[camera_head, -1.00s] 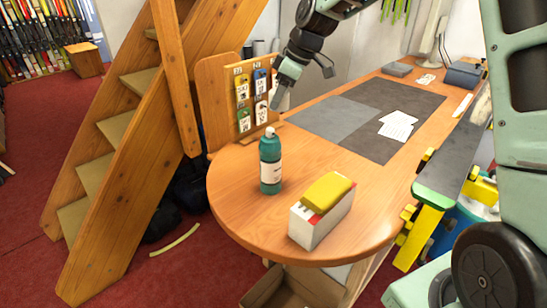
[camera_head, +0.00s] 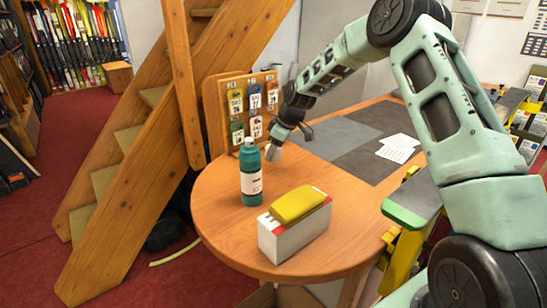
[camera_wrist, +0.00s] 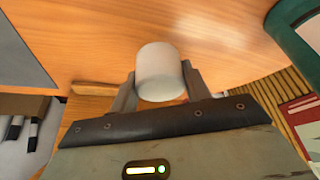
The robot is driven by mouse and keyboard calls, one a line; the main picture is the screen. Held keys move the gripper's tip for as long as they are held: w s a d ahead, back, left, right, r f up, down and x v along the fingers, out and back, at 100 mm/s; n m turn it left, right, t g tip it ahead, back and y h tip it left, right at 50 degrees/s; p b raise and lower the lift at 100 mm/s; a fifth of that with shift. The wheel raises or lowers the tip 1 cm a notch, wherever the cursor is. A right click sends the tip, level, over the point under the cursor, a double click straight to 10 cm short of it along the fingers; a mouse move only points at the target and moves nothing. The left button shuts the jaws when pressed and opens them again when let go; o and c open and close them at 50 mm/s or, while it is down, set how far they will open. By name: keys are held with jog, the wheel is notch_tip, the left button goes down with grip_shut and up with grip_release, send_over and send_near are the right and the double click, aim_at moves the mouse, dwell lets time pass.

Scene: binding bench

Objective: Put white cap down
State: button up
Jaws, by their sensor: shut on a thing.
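The white cap (camera_wrist: 160,72) is a short white cylinder held between the two grey fingers of my gripper (camera_wrist: 158,88) in the wrist view. In the head view my gripper (camera_head: 276,146) points down over the round end of the wooden table (camera_head: 215,215), behind and right of the teal bottle (camera_head: 251,178). The cap shows there as a small pale shape (camera_head: 272,153) below the gripper. Wood tabletop lies beyond the cap in the wrist view; I cannot tell whether the cap touches it. The bottle stands upright with a white label and a pale top.
A white box (camera_head: 293,238) with a yellow pad (camera_head: 297,204) on top stands at the front. A wooden board with coloured tags (camera_head: 237,104) stands behind the gripper. A grey mat (camera_head: 343,143) with papers (camera_head: 398,148) lies to the right. Bare tabletop surrounds the bottle.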

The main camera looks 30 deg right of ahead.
aim_at(270, 166)
jog(key=shift+f+p, duration=0.35)
jog(key=shift+f, duration=1.25)
jog(key=shift+f, duration=0.2)
jog(key=o, duration=0.9)
jog(key=shift+o, duration=0.2)
jog(key=shift+r, duration=0.2)
jog(key=b+v, duration=0.2)
jog(key=v, duration=1)
